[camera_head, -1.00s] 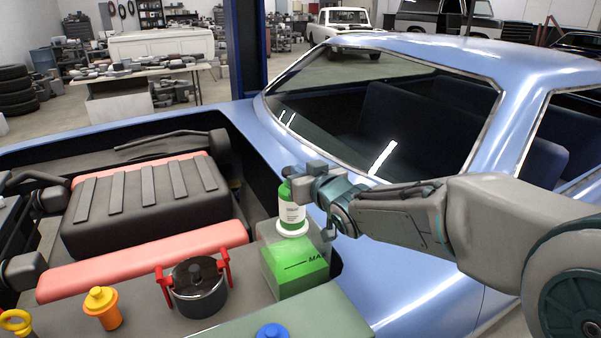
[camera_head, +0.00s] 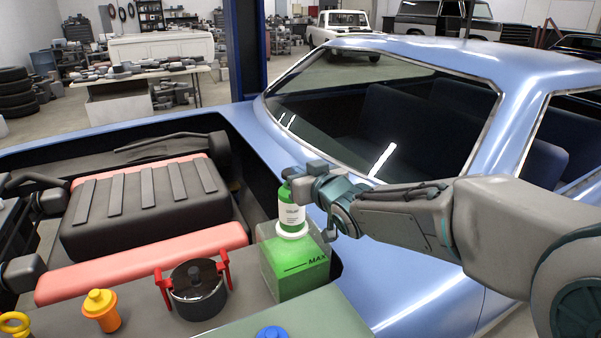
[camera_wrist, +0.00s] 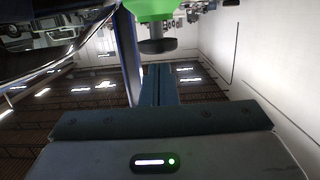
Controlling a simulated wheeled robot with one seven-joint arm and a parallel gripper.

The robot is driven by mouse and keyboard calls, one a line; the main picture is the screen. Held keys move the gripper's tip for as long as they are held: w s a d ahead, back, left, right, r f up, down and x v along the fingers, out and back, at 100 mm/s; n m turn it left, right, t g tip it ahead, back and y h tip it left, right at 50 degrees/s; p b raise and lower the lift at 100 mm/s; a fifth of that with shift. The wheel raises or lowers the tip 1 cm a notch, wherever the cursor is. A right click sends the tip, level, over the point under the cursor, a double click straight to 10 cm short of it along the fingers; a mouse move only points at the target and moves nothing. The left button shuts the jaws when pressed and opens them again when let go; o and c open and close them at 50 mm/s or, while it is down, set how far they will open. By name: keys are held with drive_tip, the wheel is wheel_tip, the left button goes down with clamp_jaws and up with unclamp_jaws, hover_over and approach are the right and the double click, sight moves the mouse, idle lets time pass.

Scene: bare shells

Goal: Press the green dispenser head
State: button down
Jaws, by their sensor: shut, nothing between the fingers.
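A green dispenser bottle (camera_head: 291,213) with a white label stands upright on a white ring, on top of a box-shaped reservoir (camera_head: 297,268) marked MAX. The reservoir looks green nearly to its top, above the MAX line. My gripper (camera_head: 300,181) is shut and empty at the bottle's top; it hides most of the head, and I cannot tell whether it touches. In the wrist view, my shut fingers (camera_wrist: 160,85) point toward a green part (camera_wrist: 150,8) at the top edge, with a dark round piece (camera_wrist: 157,46) below it.
A black pot-like cap with red handles (camera_head: 197,288), an orange-yellow cap (camera_head: 101,309), a yellow ring (camera_head: 14,323) and a blue cap (camera_head: 272,332) sit nearby. The blue car body (camera_head: 420,270) lies close under my arm. A ribbed black cover (camera_head: 145,210) is to the left.

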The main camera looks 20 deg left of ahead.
drive_tip(key=r+v, duration=0.1)
drive_tip(key=v, duration=0.9)
drive_tip(key=shift+r, duration=0.45)
idle(0.3)
drive_tip(key=f+t+y+b, duration=0.1)
drive_tip(key=b, duration=0.5)
drive_tip(key=a+f+t+y+b, duration=0.1)
drive_tip(key=f+y+b, duration=0.1)
drive_tip(key=b, duration=0.4)
drive_tip(key=a+f+n+t+y+b, duration=0.1)
drive_tip(key=f+y+b, duration=0.1)
drive_tip(key=b, duration=0.4)
drive_tip(key=shift+s+a, duration=0.15)
drive_tip(key=shift+a, duration=0.1)
drive_tip(key=shift+r, duration=0.1)
